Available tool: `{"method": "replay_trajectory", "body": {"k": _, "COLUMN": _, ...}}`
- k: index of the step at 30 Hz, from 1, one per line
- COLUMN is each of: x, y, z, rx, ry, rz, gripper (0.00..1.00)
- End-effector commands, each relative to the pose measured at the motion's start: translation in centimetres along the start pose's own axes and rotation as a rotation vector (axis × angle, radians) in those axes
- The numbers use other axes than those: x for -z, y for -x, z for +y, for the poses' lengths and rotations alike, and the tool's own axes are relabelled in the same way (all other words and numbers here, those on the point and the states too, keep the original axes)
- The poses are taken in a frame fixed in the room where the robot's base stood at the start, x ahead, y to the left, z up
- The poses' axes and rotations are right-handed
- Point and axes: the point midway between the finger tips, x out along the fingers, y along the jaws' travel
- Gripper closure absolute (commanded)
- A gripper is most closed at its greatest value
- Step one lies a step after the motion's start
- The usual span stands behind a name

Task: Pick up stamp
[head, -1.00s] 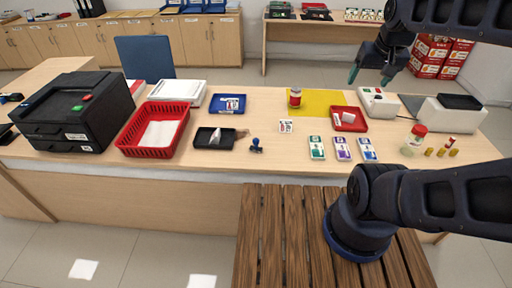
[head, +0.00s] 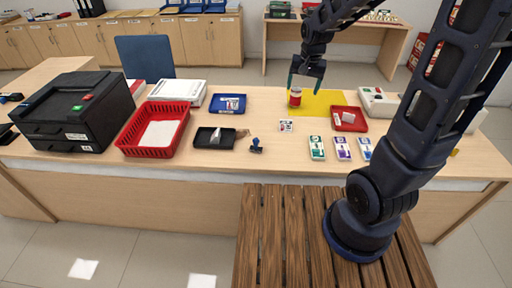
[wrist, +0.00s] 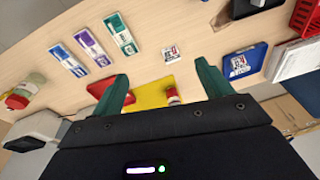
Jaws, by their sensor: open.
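The stamp (head: 256,146) is small and dark blue with an upright knob handle. It stands on the light wood counter, right of the black tray (head: 213,142) and left of a small printed card (head: 286,126). In the wrist view I cannot make the stamp out. My gripper (head: 304,82) is open and empty, with green fingers, above the back of the counter near the yellow mat (head: 323,101). It is farther back and to the right of the stamp. In the wrist view, the open fingers (wrist: 160,75) show nothing held between them.
A red-capped jar (head: 295,98) stands close below my gripper. A red basket (head: 152,146) and a blue tray (head: 227,110) stand to the left. The counter around the stamp is mostly clear.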

Motion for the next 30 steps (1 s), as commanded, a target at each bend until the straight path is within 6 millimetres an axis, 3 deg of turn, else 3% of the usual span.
{"method": "replay_trajectory", "body": {"k": 11, "x": -0.3, "y": -9.4, "z": -7.5, "rx": -0.035, "ry": -0.043, "rz": -0.081, "gripper": 0.22}}
{"method": "replay_trajectory", "body": {"k": 21, "x": -2.9, "y": -18.3, "z": -13.2, "rx": -0.081, "ry": -0.084, "rz": -0.133, "gripper": 0.22}}
{"method": "replay_trajectory", "body": {"k": 25, "x": -3.9, "y": -20.6, "z": -14.5, "rx": -0.093, "ry": -0.095, "rz": -0.142, "gripper": 0.22}}
{"method": "replay_trajectory", "body": {"k": 30, "x": -4.5, "y": -22.0, "z": -15.2, "rx": -0.101, "ry": -0.104, "rz": -0.147, "gripper": 0.22}}
